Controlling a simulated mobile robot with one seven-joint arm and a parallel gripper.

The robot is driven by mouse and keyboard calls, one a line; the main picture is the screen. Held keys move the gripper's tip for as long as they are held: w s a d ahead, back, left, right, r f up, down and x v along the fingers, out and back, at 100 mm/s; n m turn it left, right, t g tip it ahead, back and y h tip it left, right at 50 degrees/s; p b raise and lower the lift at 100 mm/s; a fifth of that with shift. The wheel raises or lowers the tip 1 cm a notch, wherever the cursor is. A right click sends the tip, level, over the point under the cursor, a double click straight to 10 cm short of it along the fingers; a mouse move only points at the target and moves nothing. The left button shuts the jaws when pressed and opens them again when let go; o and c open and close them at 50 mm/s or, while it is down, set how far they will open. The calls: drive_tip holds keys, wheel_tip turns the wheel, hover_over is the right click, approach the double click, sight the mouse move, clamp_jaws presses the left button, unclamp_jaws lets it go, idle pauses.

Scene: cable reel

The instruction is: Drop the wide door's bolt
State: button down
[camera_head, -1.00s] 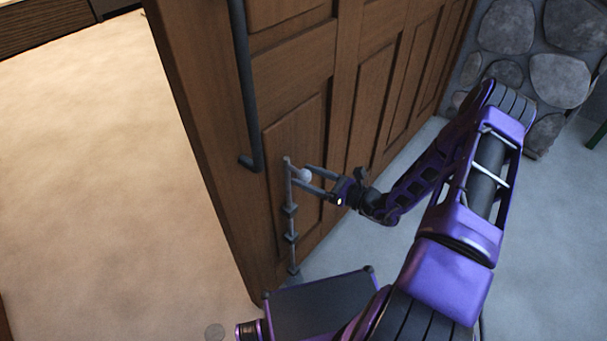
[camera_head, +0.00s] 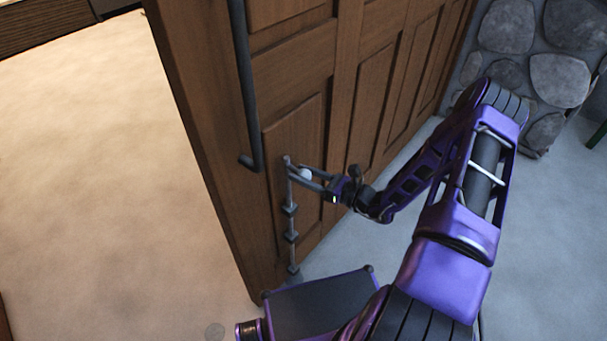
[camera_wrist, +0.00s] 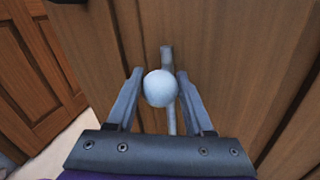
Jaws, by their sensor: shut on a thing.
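The wide wooden door (camera_head: 292,70) fills the middle of the head view and stands at an angle over the floor. Its bolt is a thin grey vertical rod (camera_head: 291,222) low on the door, running through several small brackets. A pale round knob (camera_head: 306,174) sticks out near the rod's top. My gripper (camera_head: 308,178) is shut on this knob. In the wrist view the knob (camera_wrist: 161,88) sits between my two fingers (camera_wrist: 160,97), with the rod (camera_wrist: 168,54) behind it. The rod's lower end is close to the floor; whether it touches cannot be told.
A dark pull handle (camera_head: 243,80) runs down the door left of the bolt. A stone wall (camera_head: 550,80) stands at the right. The floor at the left (camera_head: 90,170) is clear.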

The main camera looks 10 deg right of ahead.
wheel_tip(320, 180, down, 7)
drive_tip(key=b, duration=0.5)
drive_tip(key=shift+f, duration=0.2)
drive_tip(key=shift+s+f, duration=0.1)
drive_tip(key=shift+c, duration=1.7)
unclamp_jaws()
drive_tip(key=shift+d, duration=0.1)
drive_tip(key=v, duration=1.7)
drive_tip(key=shift+s+d, duration=0.1)
